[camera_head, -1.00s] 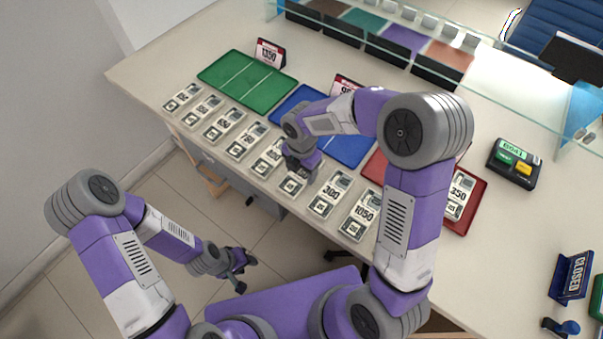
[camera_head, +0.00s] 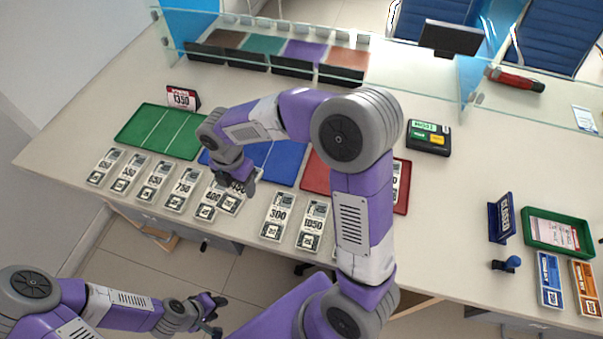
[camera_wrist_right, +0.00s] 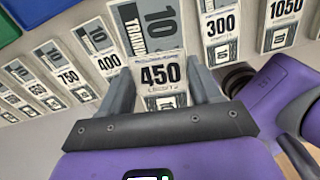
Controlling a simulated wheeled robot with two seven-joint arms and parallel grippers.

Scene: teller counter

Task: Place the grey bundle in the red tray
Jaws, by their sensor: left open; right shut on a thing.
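My right gripper (camera_head: 240,178) is shut on a grey bundle marked 450 (camera_head: 231,200), near the front row of bundles. The right wrist view shows the bundle (camera_wrist_right: 160,75) between the fingers (camera_wrist_right: 162,88). It appears lifted a little and overlaps the 400 bundle (camera_head: 208,205). The red tray (camera_head: 315,178) lies to the right of the held bundle, largely hidden by my right arm. Part of another pale bundle (camera_head: 404,178) shows at its right end. My left gripper (camera_head: 212,312) is open and empty, low in front of the counter.
Other grey bundles (camera_head: 278,214) line the counter's front edge. A blue tray (camera_head: 285,165) lies between the green tray (camera_head: 160,130) and the red one. A glass screen (camera_head: 400,88) runs along the back. A black device (camera_head: 428,137) stands beyond the red tray's right end.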

